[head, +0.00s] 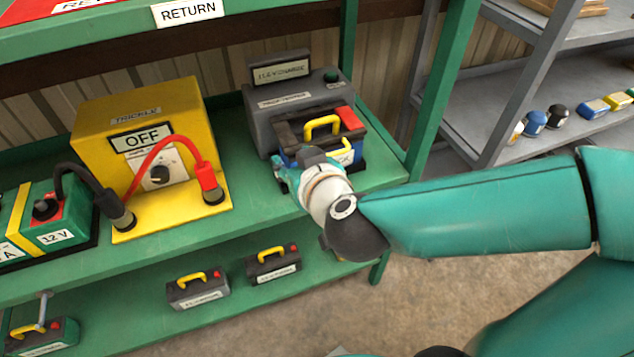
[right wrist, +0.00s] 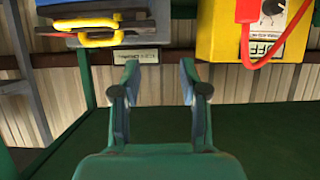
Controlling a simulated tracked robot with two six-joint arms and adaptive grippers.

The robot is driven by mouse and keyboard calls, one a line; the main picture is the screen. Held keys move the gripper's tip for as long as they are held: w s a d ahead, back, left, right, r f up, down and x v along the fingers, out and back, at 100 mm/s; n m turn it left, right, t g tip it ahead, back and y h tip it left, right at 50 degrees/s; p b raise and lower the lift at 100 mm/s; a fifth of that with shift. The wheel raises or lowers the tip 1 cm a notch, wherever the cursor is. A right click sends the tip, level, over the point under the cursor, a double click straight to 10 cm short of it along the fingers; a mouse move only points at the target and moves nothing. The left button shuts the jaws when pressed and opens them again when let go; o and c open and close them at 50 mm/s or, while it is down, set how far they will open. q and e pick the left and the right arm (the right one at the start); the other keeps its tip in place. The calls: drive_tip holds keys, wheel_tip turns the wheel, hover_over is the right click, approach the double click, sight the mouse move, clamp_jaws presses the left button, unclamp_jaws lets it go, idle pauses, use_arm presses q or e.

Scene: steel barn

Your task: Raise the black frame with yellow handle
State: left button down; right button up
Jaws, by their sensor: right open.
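The black frame with the yellow handle (head: 321,126) sits over a blue battery (head: 340,151) on the green upper shelf, in front of a grey charger (head: 295,84). The frame has a red part at its right end. It also shows at the top left of the right wrist view (right wrist: 98,24). My right gripper (head: 296,172) is just in front of the frame and battery and hides their lower front. In the right wrist view, its two fingers (right wrist: 158,75) are apart with nothing between them. The yellow handle is outside the fingers. My left gripper is out of view.
A yellow charger (head: 135,120) reading OFF stands left on the shelf, with red and black cables. A green battery (head: 62,225) is beside it. Smaller batteries (head: 198,288) with yellow handles sit on the lower shelf. A green post (head: 440,85) rises right of the grey charger.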

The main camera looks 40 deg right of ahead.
drive_tip(key=s+d+r+b, duration=0.1)
drive_tip(key=s+d, duration=0.1)
drive_tip(key=s, duration=0.1)
drive_tip(key=p, duration=0.6)
approach(283, 130)
drive_tip(key=b+x, duration=0.1)
drive_tip(key=x, duration=0.7)
drive_tip(key=shift+f, duration=0.1)
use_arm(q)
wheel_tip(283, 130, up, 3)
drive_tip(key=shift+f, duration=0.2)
use_arm(e)
drive_tip(key=c, duration=0.7)
drive_tip(key=o, duration=0.5)
drive_tip(key=shift+c, duration=0.5)
